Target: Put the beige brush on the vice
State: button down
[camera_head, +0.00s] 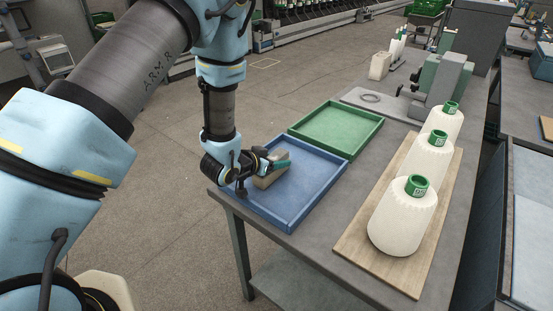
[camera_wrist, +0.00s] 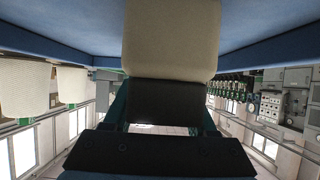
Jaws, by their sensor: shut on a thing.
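The beige brush (camera_head: 266,182) is at my gripper (camera_head: 277,166), in or just above the blue tray (camera_head: 297,222). I cannot tell whether it touches the tray floor. In the wrist view the beige brush (camera_wrist: 170,38) has a pale block and a dark part below it, between the fingers of my gripper (camera_wrist: 162,112). My gripper is shut on it. The arm partly hides the tray's left side. The vice (camera_head: 442,82), grey-green, stands farther back on the bench, well away to the right of my gripper.
An empty green tray (camera_head: 338,126) adjoins the blue tray. White yarn cones (camera_head: 398,222) with green tops stand on a wooden board (camera_head: 352,244) at the right. A dark ring (camera_head: 370,98) lies on a grey plate beside the vice. A pale container (camera_head: 380,66) stands behind it.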

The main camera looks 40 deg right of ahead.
jog(key=shift+f, duration=0.1)
jog(key=shift+c, duration=1)
grip_release()
jog(key=shift+r, duration=0.25)
jog(key=b+v, duration=0.3)
jog(key=v, duration=0.9)
